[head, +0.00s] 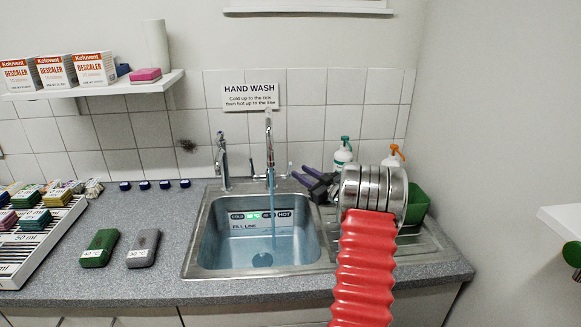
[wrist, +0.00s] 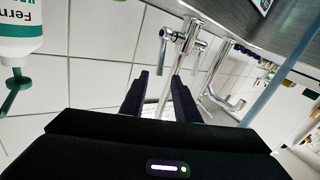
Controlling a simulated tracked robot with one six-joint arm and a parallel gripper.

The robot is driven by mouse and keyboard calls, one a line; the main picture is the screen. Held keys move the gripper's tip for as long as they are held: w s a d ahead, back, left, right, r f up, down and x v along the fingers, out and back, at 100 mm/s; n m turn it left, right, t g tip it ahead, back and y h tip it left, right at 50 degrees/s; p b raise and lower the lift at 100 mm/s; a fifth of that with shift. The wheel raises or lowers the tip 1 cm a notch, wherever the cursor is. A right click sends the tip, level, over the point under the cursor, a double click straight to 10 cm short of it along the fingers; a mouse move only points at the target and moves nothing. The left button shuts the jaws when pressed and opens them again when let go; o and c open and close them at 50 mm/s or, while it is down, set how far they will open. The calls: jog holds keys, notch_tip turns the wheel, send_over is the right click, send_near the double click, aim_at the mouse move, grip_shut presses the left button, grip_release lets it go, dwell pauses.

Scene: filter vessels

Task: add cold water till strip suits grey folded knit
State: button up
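The sink (head: 190,250) holds clear bluish water, and a thin blue stream runs from the tall chrome tap (head: 269,150). The strip (head: 261,216) on its back wall reads COLD to HOT; its second segment is lit green, with FILL LINE below. The grey folded knit (head: 143,248) lies on the counter left of the sink; its tag looks like 30 °C. My gripper (head: 310,182) is open and empty, right of the tap. In the wrist view, chrome tap fittings (wrist: 185,40) show beyond my spread fingers (wrist: 158,97); contact is not visible.
A second chrome tap (head: 222,165) stands left. A green folded knit (head: 100,247) lies beside the grey one. Pump bottles (head: 343,152) and a green container (head: 417,204) stand right, behind my arm. A HAND WASH sign (head: 250,96) hangs above.

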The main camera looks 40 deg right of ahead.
aim_at(290, 165)
jog(key=w, duration=0.7)
jog(key=shift+w+d, duration=0.4)
grip_shut()
dwell(0.3)
